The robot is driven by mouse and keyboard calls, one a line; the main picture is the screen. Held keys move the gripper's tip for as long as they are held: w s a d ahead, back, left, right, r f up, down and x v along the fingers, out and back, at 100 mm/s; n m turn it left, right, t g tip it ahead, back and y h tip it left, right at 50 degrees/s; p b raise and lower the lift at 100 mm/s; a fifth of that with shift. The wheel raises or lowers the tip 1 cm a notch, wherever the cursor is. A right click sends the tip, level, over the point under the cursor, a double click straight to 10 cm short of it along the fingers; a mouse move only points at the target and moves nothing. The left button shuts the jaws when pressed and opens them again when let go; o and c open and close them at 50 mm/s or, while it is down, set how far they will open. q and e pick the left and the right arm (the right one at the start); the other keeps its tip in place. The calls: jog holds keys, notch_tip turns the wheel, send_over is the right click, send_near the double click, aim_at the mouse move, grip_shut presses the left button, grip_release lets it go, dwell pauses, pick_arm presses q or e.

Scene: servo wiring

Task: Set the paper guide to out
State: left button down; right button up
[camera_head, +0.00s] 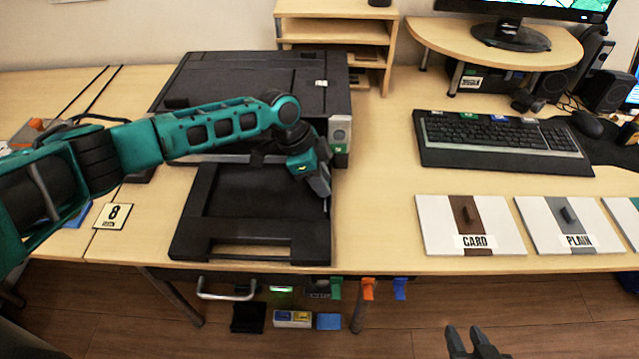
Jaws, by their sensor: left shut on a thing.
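The black printer (250,85) stands on the desk with its black tray (250,248) pulled out toward the front. My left gripper (323,193) reaches over the printer's front and points down at the tray's right edge. It is shut on a small part there, apparently the paper guide, which the fingers mostly hide. A thin pale sliver shows by the fingertips. I cannot read the guide's position. My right gripper (473,342) is at the bottom edge of the view, in front of the desk. Its fingers are apart and empty.
A card board (433,225) and a plain board (550,212) lie right of the tray. A keyboard (500,140) lies behind them. A wooden shelf (300,32) stands behind the printer. Coloured tabs hang under the desk's front edge. The desktop between tray and boards is clear.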

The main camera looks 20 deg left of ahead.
pick_arm(q)
jog(key=c, duration=0.8)
grip_release()
jog(key=shift+r, duration=0.1)
jog(key=p+v, duration=0.1)
jog(key=v, duration=1.1)
jog(key=shift+a+r, duration=0.2)
jog(key=shift+r, duration=0.15)
